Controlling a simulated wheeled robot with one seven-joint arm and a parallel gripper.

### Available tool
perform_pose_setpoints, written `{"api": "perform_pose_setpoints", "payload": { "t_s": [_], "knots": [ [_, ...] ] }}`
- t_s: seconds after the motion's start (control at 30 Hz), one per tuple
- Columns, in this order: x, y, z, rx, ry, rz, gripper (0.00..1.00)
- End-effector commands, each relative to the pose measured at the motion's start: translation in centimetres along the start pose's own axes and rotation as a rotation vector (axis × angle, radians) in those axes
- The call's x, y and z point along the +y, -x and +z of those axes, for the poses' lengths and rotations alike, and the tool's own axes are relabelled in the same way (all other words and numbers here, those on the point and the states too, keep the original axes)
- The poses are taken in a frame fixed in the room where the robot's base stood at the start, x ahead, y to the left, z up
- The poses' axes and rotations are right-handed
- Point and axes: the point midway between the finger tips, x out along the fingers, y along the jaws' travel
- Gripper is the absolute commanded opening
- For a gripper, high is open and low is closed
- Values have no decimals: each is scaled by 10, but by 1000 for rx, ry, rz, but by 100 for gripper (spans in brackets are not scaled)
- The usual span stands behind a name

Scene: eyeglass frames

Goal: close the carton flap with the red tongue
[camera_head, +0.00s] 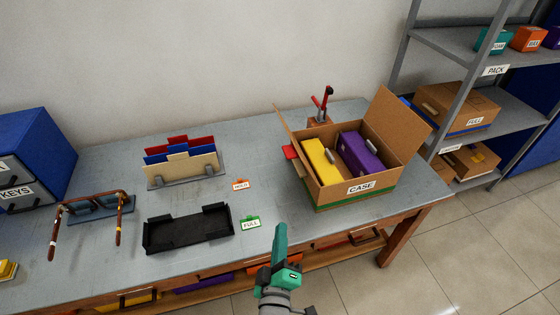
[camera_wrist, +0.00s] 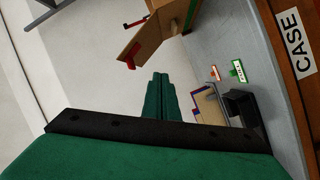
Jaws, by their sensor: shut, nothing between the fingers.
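The open carton (camera_head: 335,197), labelled CASE, stands at the table's right end. Its right flap (camera_head: 404,118) stands up and leans outward. The left flap (camera_head: 287,129) is seen nearly edge-on, raised, with the red tongue (camera_head: 290,152) at its left side. In the wrist view a brown flap (camera_wrist: 155,35) bears the red tongue (camera_wrist: 131,60) at its edge. My gripper (camera_head: 280,232) is shut and empty, in front of the table and to the carton's lower left, apart from it. Its green fingers (camera_wrist: 160,98) fill the middle of the wrist view.
The carton holds a yellow box (camera_head: 319,163) and a purple box (camera_head: 361,153). A red-handled tool (camera_head: 323,101) stands behind it. Shelves (camera_head: 480,95) stand at right.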

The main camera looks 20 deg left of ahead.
Motion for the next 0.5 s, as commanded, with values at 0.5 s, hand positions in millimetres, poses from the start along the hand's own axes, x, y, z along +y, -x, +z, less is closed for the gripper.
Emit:
{"api": "perform_pose_setpoints", "payload": {
  "t_s": [0.5],
  "knots": [
    [57, -65, -83, 133, 482, 14, 0]
  ]
}}
